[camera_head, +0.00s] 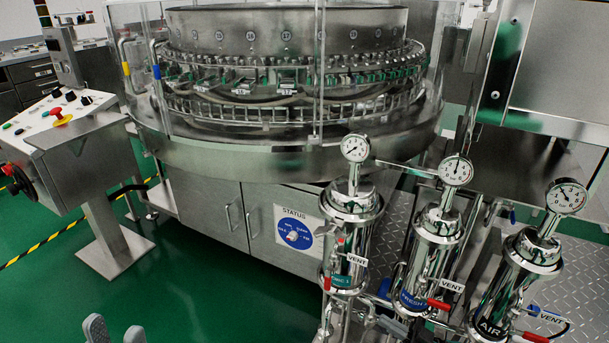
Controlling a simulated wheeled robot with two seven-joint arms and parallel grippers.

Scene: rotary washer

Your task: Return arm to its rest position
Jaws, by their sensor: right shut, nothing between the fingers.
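My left gripper (115,331) shows at the bottom left edge, over the green floor. Its two grey fingertips are clearly apart with nothing between them; the rest of it is out of the frame. My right gripper (392,326) shows only as a small grey tip low in the picture, between the left and middle filter housings. It is shut and holds nothing. Whether it touches a pipe or valve there I cannot tell. Most of both arms is outside the picture.
Three steel filter housings with gauges stand at right: left (352,207), middle (435,232), right (532,254). Red valve handles stick out near them. The rotary washer (230,155) fills the back. A control console (80,150) stands left. Green floor (190,285) is open at front left.

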